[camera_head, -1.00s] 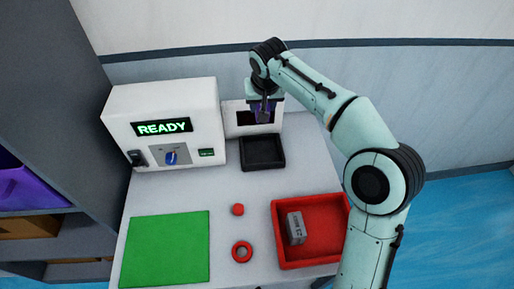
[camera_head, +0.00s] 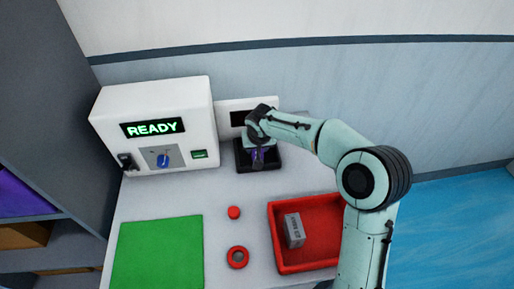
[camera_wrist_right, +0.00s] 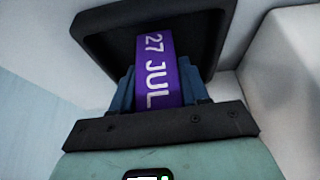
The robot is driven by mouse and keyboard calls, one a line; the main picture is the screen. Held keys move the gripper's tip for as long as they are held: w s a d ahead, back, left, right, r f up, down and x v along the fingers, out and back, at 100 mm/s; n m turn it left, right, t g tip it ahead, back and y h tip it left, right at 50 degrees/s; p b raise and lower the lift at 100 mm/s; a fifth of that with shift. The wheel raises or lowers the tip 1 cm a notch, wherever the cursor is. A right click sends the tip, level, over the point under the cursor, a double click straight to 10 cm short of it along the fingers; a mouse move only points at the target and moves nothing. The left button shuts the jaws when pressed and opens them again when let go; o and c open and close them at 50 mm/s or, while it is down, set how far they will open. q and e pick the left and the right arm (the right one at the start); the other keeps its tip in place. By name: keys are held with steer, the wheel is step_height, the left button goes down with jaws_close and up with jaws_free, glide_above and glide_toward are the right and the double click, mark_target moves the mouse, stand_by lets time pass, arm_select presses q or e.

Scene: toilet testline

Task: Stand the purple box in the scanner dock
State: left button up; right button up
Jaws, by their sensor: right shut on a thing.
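The purple box (camera_wrist_right: 156,68) shows "27 JUL" on its face in the right wrist view. It also shows as a small purple patch (camera_head: 258,153) under my right gripper in the head view. My right gripper (camera_wrist_right: 160,88) is shut on the box, with a finger on each side of it. The black scanner dock (camera_head: 243,165) is a shallow tray in front of a white panel. The dock also fills the top of the right wrist view (camera_wrist_right: 105,32). The box's far end is over or in the dock; I cannot tell whether it touches the floor. My left gripper is out of view.
A white machine (camera_head: 200,100) reading "READY" stands left of the dock. A red tray (camera_head: 275,235) holds a grey box (camera_head: 294,230). A red ball-like piece (camera_head: 234,212), a red ring (camera_head: 237,257) and a green mat (camera_head: 160,250) lie on the table.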

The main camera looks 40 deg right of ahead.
steer(key=shift+f, duration=0.25)
steer(key=o, duration=1.1)
steer(key=shift+o, duration=0.2)
steer(key=shift+s+a+r, duration=0.1)
steer(key=shift+r, duration=0.4)
steer(key=p+v, duration=0.1)
steer(key=v, duration=1)
steer(key=shift+s, duration=0.15)
